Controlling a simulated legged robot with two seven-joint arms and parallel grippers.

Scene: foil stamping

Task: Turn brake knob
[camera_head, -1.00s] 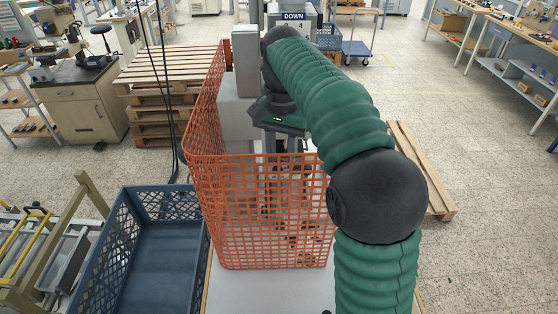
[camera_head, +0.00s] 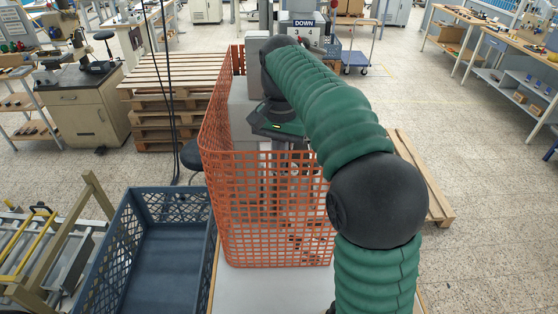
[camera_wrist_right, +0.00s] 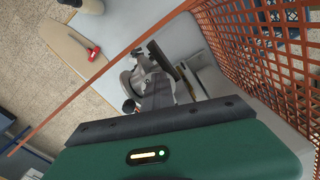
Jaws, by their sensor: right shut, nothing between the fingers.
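My right arm reaches over an orange mesh guard, and its dark gripper (camera_head: 280,146) points down behind the mesh. In the right wrist view the gripper (camera_wrist_right: 156,90) is shut with nothing in it, over dark and silver machine parts. I cannot make out the brake knob for certain. The grey machine column (camera_head: 257,70) stands behind the gripper. A sign reading DOWN (camera_head: 303,22) with the number 3 shows behind my arm. My left gripper is not in view.
The orange mesh guard (camera_head: 270,215) surrounds the work area at the front and left. A blue crate (camera_head: 127,215) stands to its left. Stacked pallets (camera_head: 170,85) lie behind. In the right wrist view a red-handled object (camera_wrist_right: 93,53) lies on a pale board.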

